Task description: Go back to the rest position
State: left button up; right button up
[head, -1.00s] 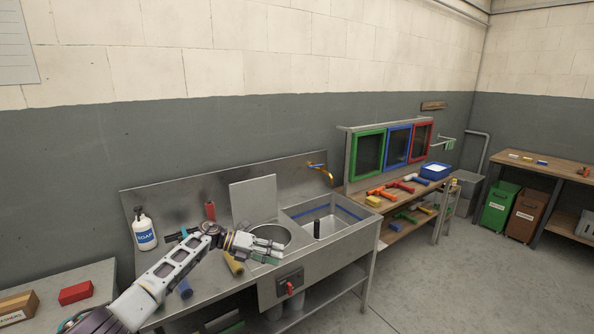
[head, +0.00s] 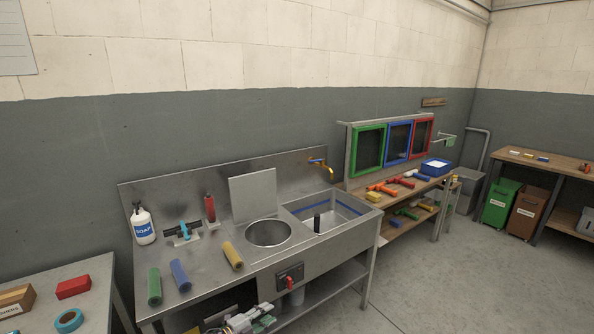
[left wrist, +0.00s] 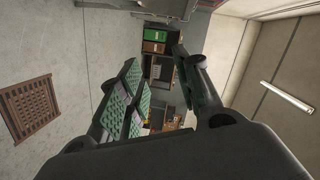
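My right gripper is in neither view.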

pick_arm(q)
jog(key=s+a+f+n+g+y+b, duration=0.1)
jog(key=s+a+f+n+y, duration=0.25)
jog(key=s+f, duration=0.55)
jog(key=s+a+f+n+y+b, duration=0.1)
jog(key=s+a+f+n+y, duration=0.15)
jog(key=s+f+n, duration=0.65)
jog(key=s+a+f+g+y, duration=0.1)
jog(key=s+a+f+y, duration=0.4)
jog(key=f, duration=0.8)
jog(key=s+a+f+n+g, duration=0.1)
jog(key=s+f, duration=0.4)
jog(key=s, duration=0.8)
jog(key=s+a+f+n+g+b, duration=0.1)
jog(key=s+f+n+g, duration=0.3)
jog(key=s, duration=1)
jog(key=s+a+f+n+g+b, duration=0.1)
jog(key=s+f+n+g, duration=0.2)
jog(key=s, duration=1)
notch_tip(320, 180, down, 3)
jog(key=shift+s+a+r+y, duration=0.15)
jog(key=shift+s+a+y, duration=0.1)
jog(key=shift+a+y, duration=0.15)
jog(key=shift+w, duration=0.15)
